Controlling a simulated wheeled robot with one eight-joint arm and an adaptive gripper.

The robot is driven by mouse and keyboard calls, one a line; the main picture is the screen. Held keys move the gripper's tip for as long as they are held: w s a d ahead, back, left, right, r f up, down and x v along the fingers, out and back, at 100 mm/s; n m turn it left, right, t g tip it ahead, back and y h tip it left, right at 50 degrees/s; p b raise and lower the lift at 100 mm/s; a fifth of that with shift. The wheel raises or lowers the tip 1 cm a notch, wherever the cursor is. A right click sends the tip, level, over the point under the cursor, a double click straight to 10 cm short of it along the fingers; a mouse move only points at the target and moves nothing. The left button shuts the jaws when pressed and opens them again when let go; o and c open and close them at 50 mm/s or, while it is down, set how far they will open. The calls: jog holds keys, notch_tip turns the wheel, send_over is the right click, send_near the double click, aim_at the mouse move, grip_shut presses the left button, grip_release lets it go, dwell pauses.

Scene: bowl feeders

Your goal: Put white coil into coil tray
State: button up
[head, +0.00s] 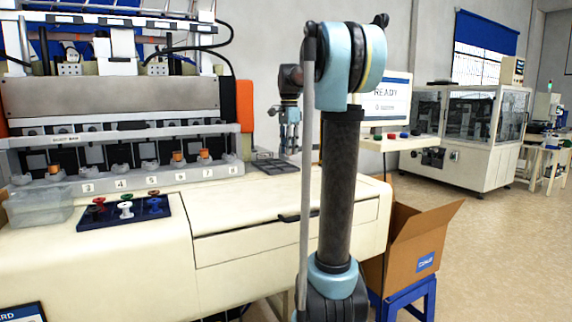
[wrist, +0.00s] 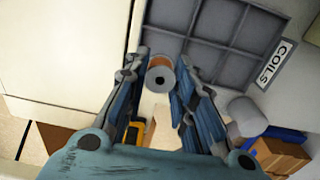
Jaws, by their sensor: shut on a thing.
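The coil tray (wrist: 187,54) is a grey tray with several compartments, labelled COILS; the compartments I see are empty. In the wrist view the coil shows at the tray's lower left edge; its height above the surface is unclear. In the head view, my gripper (head: 290,148) hangs fingers down beside the coil tray (head: 270,167) at the right end of the machine's table. The coil cannot be made out there.
A dark blue holder (head: 152,228) with red, green, white and blue spools sits on the table's left part. A clear bin (head: 40,207) stands left of it. Copper coils (head: 178,157) sit in the machine's numbered row. An open cardboard box (head: 412,245) is at the right.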

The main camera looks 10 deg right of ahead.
jog(key=shift+f, duration=2.65)
jog(key=o, duration=0.9)
jog(key=shift+f, duration=0.1)
jog(key=shift+c, duration=0.2)
notch_tip(320, 180, up, 12)
jog(key=shift+r, duration=0.15)
